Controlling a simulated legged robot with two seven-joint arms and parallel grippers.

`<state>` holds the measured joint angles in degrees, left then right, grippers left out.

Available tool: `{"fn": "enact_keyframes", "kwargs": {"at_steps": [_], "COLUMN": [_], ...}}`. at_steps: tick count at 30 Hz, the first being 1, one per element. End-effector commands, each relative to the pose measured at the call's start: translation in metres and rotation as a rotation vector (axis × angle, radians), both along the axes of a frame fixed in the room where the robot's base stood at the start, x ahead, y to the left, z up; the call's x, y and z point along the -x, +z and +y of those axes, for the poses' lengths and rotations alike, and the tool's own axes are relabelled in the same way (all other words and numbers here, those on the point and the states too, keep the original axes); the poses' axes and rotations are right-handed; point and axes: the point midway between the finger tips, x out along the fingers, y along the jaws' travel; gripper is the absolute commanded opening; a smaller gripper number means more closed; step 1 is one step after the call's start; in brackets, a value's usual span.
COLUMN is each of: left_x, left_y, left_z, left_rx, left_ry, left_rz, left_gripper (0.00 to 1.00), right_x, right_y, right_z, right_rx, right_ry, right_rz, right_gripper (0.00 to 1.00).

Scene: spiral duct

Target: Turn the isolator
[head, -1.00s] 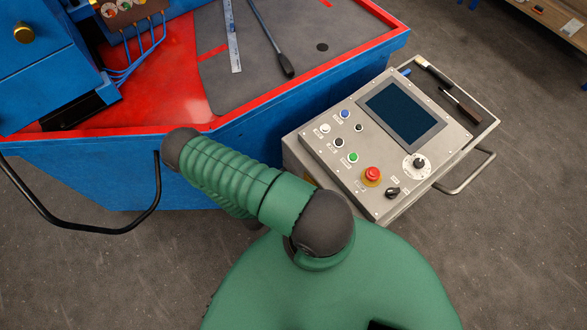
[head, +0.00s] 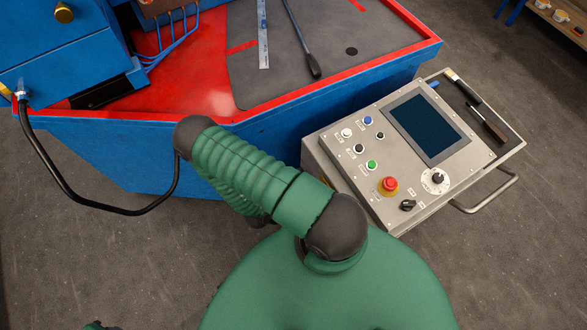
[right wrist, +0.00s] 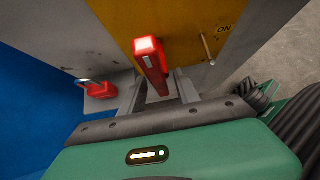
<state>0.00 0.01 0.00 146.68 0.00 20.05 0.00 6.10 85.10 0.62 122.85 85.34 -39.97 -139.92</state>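The isolator's red handle (right wrist: 152,62) shows in the right wrist view, in front of a yellow plate (right wrist: 190,28). The lettering "ON" is on the plate's right side. My right gripper (right wrist: 161,82) is open, with one finger on each side of the handle's lower part. Gaps show between handle and fingers; I cannot tell if either finger touches it. In the head view the isolator and right gripper do not show. My left gripper is not in view.
In the head view are a grey control console (head: 345,170) with buttons and screen, a blue machine (head: 110,160) with red edging, and a black hose (head: 85,205).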

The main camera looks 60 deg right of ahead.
Motion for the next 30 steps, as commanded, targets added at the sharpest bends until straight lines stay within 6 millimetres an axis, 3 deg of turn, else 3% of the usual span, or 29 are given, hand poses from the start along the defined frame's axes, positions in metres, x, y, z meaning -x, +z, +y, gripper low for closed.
{"fn": "enact_keyframes", "kwargs": {"at_steps": [6,12,18,30], "left_x": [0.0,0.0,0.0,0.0], "left_y": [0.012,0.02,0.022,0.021], "left_z": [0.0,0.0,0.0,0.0], "left_rx": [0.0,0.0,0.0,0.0], "left_ry": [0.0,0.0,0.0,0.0], "left_rz": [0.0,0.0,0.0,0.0], "left_gripper": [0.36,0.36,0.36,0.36], "right_x": [-0.027,-0.045,-0.051,-0.051], "right_y": [0.049,0.082,0.093,0.093], "right_z": [0.039,0.068,0.079,0.079], "right_rx": [-0.003,-0.005,-0.003,-0.003], "right_ry": [0.0,-0.001,0.0,-0.001], "right_rz": [-0.005,-0.002,0.001,0.001], "right_gripper": [0.38,0.38,0.38,0.38]}}
